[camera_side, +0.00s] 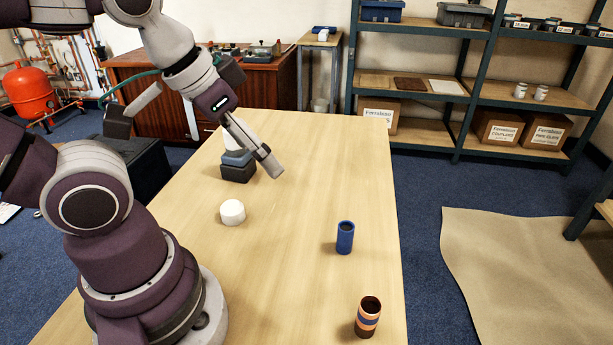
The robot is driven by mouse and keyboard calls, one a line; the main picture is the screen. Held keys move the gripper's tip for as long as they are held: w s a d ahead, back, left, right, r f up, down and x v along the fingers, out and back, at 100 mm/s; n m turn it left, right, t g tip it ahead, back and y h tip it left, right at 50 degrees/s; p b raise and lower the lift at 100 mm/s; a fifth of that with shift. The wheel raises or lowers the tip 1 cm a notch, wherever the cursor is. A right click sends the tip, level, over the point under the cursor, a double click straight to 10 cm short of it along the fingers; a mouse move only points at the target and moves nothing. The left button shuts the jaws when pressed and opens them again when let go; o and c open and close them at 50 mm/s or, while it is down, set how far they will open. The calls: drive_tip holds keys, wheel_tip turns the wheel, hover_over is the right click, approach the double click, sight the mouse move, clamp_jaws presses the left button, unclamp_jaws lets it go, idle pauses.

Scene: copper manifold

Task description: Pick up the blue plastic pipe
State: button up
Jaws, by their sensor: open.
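The blue plastic pipe (345,238) stands upright on the wooden table, right of the middle, with its dark open end facing up. My gripper (194,143) is above the far left part of the table, its fingers spread wide and nothing between them. It is up and to the left of the blue pipe and well apart from it.
A white round piece (232,212) sits to the left. A dark stacked block (238,170) stands under my gripper's right finger. The table (300,190) is clear around the blue pipe.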

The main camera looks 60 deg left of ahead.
drive_tip(key=shift+c, duration=1.4)
drive_tip(key=n+g, duration=0.6)
drive_tip(key=n, duration=0.8)
hover_over(346, 229)
drive_tip(key=f, duration=1.1)
drive_tip(key=shift+w+d, duration=0.1)
drive_tip(key=shift+w, duration=0.2)
drive_tip(key=f, duration=0.9)
drive_tip(key=shift+s+f, duration=0.15)
drive_tip(key=shift+s, duration=0.15)
